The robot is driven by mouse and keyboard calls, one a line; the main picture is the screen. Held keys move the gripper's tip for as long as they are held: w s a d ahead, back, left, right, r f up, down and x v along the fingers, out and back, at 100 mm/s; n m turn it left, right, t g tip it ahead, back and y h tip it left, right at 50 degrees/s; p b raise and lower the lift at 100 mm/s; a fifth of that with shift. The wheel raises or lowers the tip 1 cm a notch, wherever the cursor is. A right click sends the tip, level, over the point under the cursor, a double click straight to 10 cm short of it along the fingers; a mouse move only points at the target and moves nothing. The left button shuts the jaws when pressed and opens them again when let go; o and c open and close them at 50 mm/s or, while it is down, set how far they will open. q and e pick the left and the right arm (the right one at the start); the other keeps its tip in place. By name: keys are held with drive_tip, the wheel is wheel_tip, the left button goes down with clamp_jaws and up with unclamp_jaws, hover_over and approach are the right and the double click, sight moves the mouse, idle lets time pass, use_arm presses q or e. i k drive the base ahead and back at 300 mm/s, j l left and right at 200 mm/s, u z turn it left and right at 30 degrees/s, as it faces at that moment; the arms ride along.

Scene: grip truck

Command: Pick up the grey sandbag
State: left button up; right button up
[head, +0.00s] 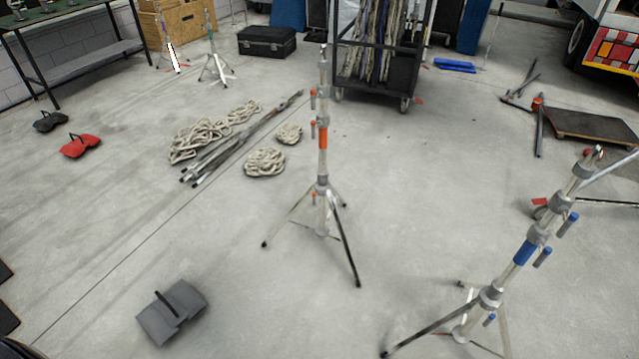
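A grey sandbag (181,316) with a dark handle strap across its middle lies flat on the concrete floor at the lower left of the head view. Nothing covers it. A red sandbag (80,147) and a black sandbag (50,121) lie further back at the left. Neither of my grippers shows in the head view.
A light stand with an orange band (323,138) stands mid-floor, its legs spread. A blue-banded stand (525,252) is at the lower right. Coiled ropes (265,163) and poles (240,140) lie behind. Floor around the grey sandbag is mostly clear.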

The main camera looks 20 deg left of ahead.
sight(162, 318)
drive_tip(key=u, duration=1.95)
